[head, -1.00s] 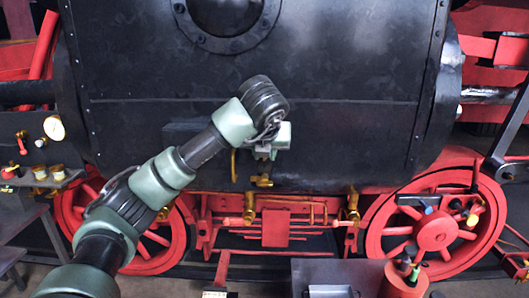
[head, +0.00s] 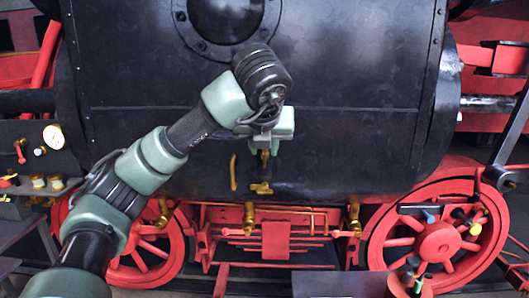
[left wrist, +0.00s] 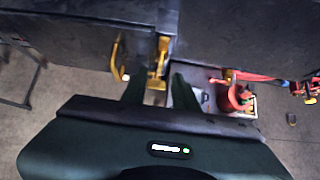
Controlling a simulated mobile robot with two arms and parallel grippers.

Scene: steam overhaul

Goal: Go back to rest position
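My left gripper (head: 266,148) is in front of the lower part of the black boiler (head: 345,130), pointing down. In the left wrist view its two green fingers (left wrist: 158,92) stand apart, with a gap between them. A brass valve (left wrist: 160,58) shows beyond the gap. In the head view the brass valve (head: 262,187) is just below the gripper, with a curved brass handle (head: 233,172) to its left. I see nothing held. Whether the fingers touch the valve I cannot tell. My right gripper is not in view.
Red spoked wheels stand at the left (head: 150,255) and right (head: 437,240). A gauge panel (head: 30,160) is at the left. A grey tabletop (head: 335,285) and a red holder with tools (head: 408,282) are at the bottom. Open floor (left wrist: 60,80) shows in the left wrist view.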

